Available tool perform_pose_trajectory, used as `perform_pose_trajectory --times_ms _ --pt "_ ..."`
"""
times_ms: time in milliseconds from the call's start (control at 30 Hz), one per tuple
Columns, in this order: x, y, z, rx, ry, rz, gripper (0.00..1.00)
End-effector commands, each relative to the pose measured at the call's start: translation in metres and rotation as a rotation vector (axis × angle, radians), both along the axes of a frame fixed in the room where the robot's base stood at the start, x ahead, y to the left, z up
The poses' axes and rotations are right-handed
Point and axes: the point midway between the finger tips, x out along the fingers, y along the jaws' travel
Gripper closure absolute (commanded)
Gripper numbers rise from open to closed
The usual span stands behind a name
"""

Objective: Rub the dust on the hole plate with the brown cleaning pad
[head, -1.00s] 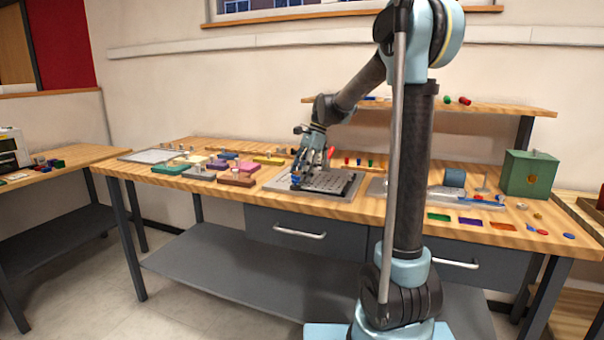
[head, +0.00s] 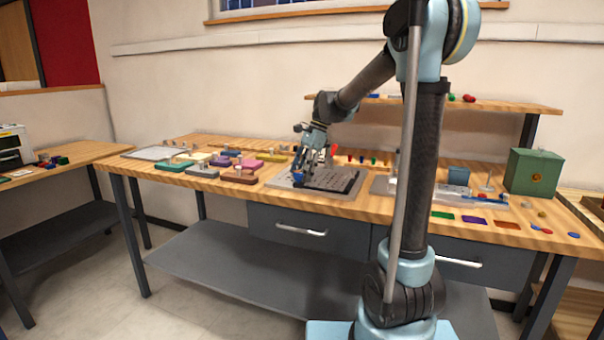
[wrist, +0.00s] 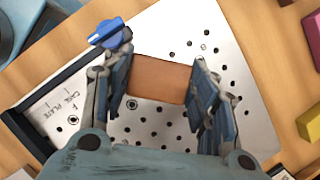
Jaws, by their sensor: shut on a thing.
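My gripper (wrist: 160,85) is shut on a brown block, the cleaning pad (wrist: 160,78), which shows between its two fingers in the wrist view. The pad is over the pale hole plate (wrist: 230,110); whether it touches the plate cannot be told. The plate has many dark round holes and printed lettering near its dark left edge. In the head view, my gripper (head: 303,170) is low over the left part of the grey plate (head: 345,180), and the pad is hidden there. A blue knob (wrist: 108,30) shows beside the left finger. No dust can be clearly made out.
Several coloured blocks with knobs (head: 203,172) stand left of the plate. A green box (head: 535,172) and coloured flat inlays (head: 475,221) are on the right. A pale sheet (head: 155,153) lies at the bench's far left. A shelf (head: 480,105) runs along the back.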

Motion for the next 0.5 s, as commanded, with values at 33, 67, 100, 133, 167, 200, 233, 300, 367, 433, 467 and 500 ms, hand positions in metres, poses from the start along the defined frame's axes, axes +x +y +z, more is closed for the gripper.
perform_pose_trajectory --times_ms 33,67,100,133,167,200,233,300,367,433,467,500 --pt "0.002 -0.001 0.002 0.002 0.007 0.002 0.85" --pt "0.004 -0.002 0.002 0.002 0.007 0.001 0.85" --pt "0.007 -0.003 0.002 0.001 0.006 0.001 0.85" --pt "0.01 -0.004 0.002 0.001 0.007 0.0 0.85" --pt "0.012 -0.005 0.001 0.001 0.005 0.0 0.85" --pt "0.016 -0.006 0.001 0.0 0.005 -0.001 0.85" --pt "0.018 -0.007 0.001 0.0 0.005 -0.003 0.85" --pt "0.023 -0.009 0.001 -0.001 0.004 -0.003 0.85" --pt "0.025 -0.01 0.001 -0.001 0.004 -0.003 0.85" --pt "0.026 -0.011 0.001 -0.001 0.003 -0.002 0.85" --pt "0.026 -0.011 0.0 -0.001 0.003 -0.002 0.85" --pt "0.026 -0.013 0.0 -0.001 0.003 -0.002 0.85"
